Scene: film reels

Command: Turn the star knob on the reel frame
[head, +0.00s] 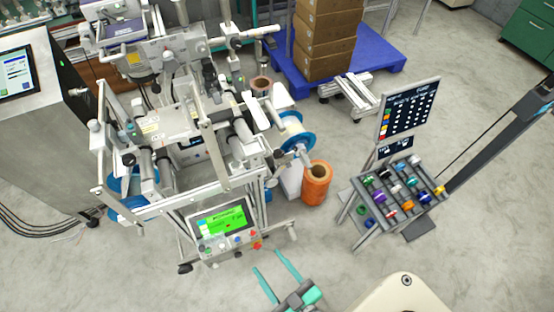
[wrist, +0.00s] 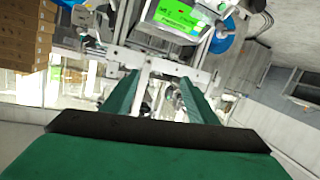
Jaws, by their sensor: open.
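The reel frame (head: 215,190) is a light-grey machine with rollers and blue-flanged reels, at the left centre of the head view. A small dark part (head: 281,153) sits at its right side beside a blue reel (head: 297,140); I cannot tell whether it is the star knob. My gripper (head: 267,261), with teal fingers, is at the bottom of the head view, in front of the frame and apart from it. In the wrist view my gripper (wrist: 160,78) is open, with nothing seen held between its fingers. Part of the frame shows beyond them.
A green-lit control panel (head: 224,219) is on the frame's front. An orange roll (head: 316,184) stands to its right. A rack of coloured spools (head: 404,192) stands further right. Cartons (head: 325,40) sit on a blue pallet (head: 378,62) behind. Floor between frame and rack is partly clear.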

